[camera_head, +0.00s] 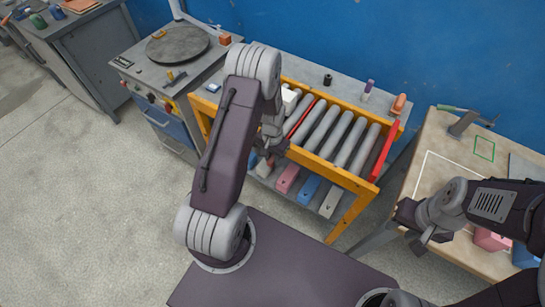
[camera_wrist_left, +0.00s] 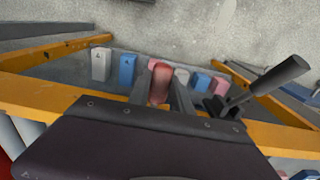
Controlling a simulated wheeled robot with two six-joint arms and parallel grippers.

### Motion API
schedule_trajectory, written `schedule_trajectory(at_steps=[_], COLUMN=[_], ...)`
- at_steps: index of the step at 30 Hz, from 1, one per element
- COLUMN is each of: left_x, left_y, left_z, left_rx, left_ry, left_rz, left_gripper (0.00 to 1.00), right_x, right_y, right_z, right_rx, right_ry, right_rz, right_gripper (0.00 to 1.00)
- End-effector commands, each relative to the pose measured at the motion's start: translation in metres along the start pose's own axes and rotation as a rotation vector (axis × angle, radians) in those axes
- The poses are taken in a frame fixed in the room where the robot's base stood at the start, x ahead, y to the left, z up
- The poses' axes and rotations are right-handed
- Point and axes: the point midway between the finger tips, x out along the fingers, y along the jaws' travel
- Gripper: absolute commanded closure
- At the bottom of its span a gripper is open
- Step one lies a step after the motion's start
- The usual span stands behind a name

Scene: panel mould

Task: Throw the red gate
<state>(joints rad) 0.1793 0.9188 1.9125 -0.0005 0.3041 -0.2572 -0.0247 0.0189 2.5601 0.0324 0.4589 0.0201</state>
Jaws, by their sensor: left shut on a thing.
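My left gripper (camera_wrist_left: 160,88) is shut on a red handle (camera_wrist_left: 160,83) in the left wrist view. The handle stands between its two fingers, at the conveyor's yellow front rail (camera_wrist_left: 50,95). In the head view, my left gripper (camera_head: 268,148) is at the left part of that rail, where my arm hides much of it and the handle. A thin red bar (camera_head: 300,119) lies between the rollers, and a larger red bar (camera_head: 384,152) stands at the conveyor's right end. My right gripper (camera_head: 418,230) is over the right table's near edge; its opening is unclear.
A dark lever with a grey grip (camera_wrist_left: 270,80) stands beside the held handle. A white block (camera_head: 290,99) sits at the rollers' left end. Several coloured blocks, including a blue one (camera_head: 309,188), lie on the lower shelf. The floor (camera_head: 90,220) at left is clear.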

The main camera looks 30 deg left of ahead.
Motion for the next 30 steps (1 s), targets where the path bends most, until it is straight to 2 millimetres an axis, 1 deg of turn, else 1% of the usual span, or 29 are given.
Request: schedule_trajectory(at_steps=[1,2,3,5,6,14,16,17,24,27,30], left_x=[0.002,0.002,0.002,0.002,0.002,0.0,-0.005,-0.01,-0.063,-0.079,-0.088], left_y=[0.001,0.001,0.001,0.001,0.001,0.001,0.001,0.001,0.0,0.0,0.001], left_z=[0.004,0.005,0.005,0.004,0.004,0.003,0.002,0.001,0.001,0.001,0.002], left_rx=[0.0,0.0,0.0,0.0,0.0,0.0,0.0,0.0,0.0,0.0,0.0], left_ry=[-0.013,-0.014,-0.014,-0.013,-0.012,-0.008,-0.006,-0.005,-0.004,-0.006,-0.008], left_rz=[0.004,0.004,0.004,0.003,0.003,0.002,0.002,0.001,0.001,0.002,0.002], left_gripper=[1.0,1.0,0.72,0.55,0.53,0.53,0.53,0.53,0.53,0.53,0.53], right_x=[0.0,0.0,0.0,0.0,0.0,0.0,-0.001,-0.001,-0.005,-0.005,-0.006], right_y=[0.0,0.0,0.0,0.0,0.0,0.0,0.0,0.0,0.0,0.0,0.0], right_z=[0.0,0.0,0.0,0.0,0.0,0.0,0.0,0.0,-0.001,-0.001,-0.001], right_rx=[0.0,0.0,0.0,0.0,0.0,0.0,0.0,0.0,0.0,0.0,0.0], right_ry=[0.0,0.0,0.0,0.0,0.0,0.0,0.0,0.0,0.0,0.0,0.0], right_rz=[0.0,0.0,0.0,0.0,0.0,0.0,0.0,0.0,0.0,0.0,0.0], right_gripper=[0.64,0.64,0.64,0.64,0.64,0.64,0.64,0.64,0.64,0.64,0.64])
